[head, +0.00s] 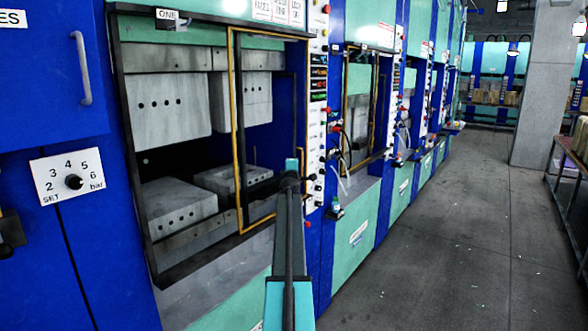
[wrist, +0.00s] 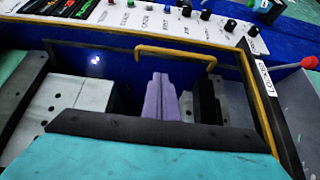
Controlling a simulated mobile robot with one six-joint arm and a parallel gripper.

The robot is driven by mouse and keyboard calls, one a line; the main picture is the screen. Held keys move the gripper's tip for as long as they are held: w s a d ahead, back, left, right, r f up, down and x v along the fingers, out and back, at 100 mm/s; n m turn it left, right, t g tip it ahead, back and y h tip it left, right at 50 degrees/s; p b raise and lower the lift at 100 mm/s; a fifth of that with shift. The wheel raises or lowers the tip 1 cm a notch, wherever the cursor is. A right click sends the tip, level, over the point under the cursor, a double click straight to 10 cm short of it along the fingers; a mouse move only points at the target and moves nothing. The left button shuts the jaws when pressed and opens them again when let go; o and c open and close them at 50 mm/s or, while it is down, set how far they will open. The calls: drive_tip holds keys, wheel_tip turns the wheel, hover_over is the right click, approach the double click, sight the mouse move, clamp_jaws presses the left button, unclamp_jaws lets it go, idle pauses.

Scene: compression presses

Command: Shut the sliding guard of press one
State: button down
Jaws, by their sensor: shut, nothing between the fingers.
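Press one (head: 167,14) stands at the left in the head view, marked by its "ONE" label. Its sliding guard (head: 234,130) is a yellow-edged frame over the right part of the opening; the left part is uncovered. The guard's yellow handle (wrist: 175,52) shows in the wrist view as a bracket near the control panel. My gripper (wrist: 161,80) shows there as purple fingers, shut and empty, just below the handle in the picture. I cannot tell whether they touch it. In the head view my arm hides the fingers and part of the guard's right side.
A control panel (head: 317,110) with knobs and buttons runs up the right side of the opening, close to my arm. A red-tipped lever (wrist: 309,62) sticks out at the right in the wrist view.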

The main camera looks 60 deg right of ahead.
drive_tip(key=b+v, duration=0.2)
drive_tip(key=v, duration=0.6)
idle(0.5)
